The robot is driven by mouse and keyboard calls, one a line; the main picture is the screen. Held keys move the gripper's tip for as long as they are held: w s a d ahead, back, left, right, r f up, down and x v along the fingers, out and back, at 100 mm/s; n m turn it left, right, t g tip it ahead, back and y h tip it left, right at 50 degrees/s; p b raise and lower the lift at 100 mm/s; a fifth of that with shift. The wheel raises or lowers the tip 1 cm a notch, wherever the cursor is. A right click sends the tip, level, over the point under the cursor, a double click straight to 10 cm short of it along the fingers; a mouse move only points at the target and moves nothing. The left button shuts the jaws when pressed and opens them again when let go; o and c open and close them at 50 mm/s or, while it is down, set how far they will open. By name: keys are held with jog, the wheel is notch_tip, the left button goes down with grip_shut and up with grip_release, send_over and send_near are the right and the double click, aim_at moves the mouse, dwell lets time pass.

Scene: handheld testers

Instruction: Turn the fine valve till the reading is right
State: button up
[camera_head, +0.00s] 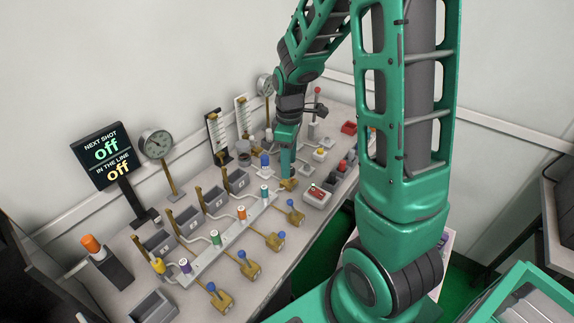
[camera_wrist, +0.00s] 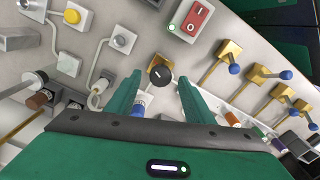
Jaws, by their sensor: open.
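A round black knob with a pale mark on a brass body, which looks like the fine valve (camera_wrist: 160,75), sits just beyond and between my fingertips in the wrist view. Its brass body (camera_head: 289,184) shows below my gripper in the head view. My gripper (camera_wrist: 160,83) is open, with one green finger on each side of the knob's line; I cannot tell whether either touches it. In the head view my gripper (camera_head: 286,172) points down at the bench. A round dial gauge (camera_head: 156,143) stands at the left; its reading is too small to make out.
A black sign (camera_head: 106,156) reads "NEXT SHOT off, IN THE LINE off". Brass valves with blue-tipped levers (camera_head: 249,266) line the bench front. A red rocker switch (camera_wrist: 196,18) stands near the knob. Flow tubes (camera_head: 217,133), grey bins (camera_head: 188,221) and a second gauge (camera_head: 265,85) stand behind.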

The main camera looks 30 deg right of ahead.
jog(key=shift+f, duration=0.65)
jog(key=c, duration=1)
jog(key=shift+m, duration=1.6)
jog(key=shift+c, duration=0.2)
jog(key=o, duration=1)
jog(key=shift+o, duration=0.2)
notch_tip(320, 180, up, 11)
jog(key=shift+f, duration=0.15)
